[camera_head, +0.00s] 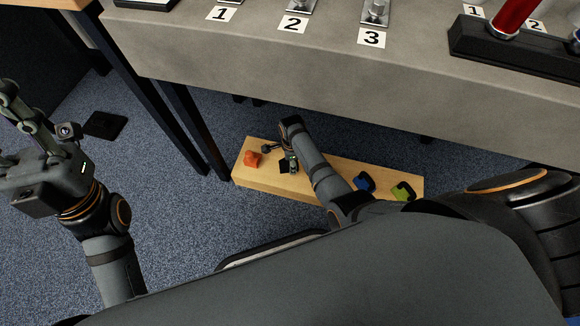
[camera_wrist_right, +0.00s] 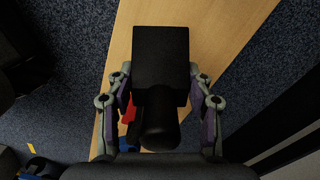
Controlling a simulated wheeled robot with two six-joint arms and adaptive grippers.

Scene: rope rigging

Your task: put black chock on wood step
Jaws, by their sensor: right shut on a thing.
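The black chock (camera_wrist_right: 160,60) is a dark block with a rounded part, held between the fingers of my right gripper (camera_wrist_right: 160,98) in the right wrist view. In the head view, the chock (camera_head: 285,168) shows as a small dark shape over the left part of the wood step (camera_head: 243,178). My right gripper (camera_head: 288,160) is there with it. I cannot tell whether the chock touches the step or hangs just above it. My left gripper (camera_head: 14,128) is at the far left, away from the step, with its fingers apart and empty.
An orange chock (camera_head: 252,159) sits at the step's left end. Blue (camera_head: 365,182) and green (camera_head: 403,191) chocks sit toward its right end. A grey table (camera_head: 260,65) with numbered labels overhangs behind. A flat black object (camera_head: 105,125) lies on the carpet at left.

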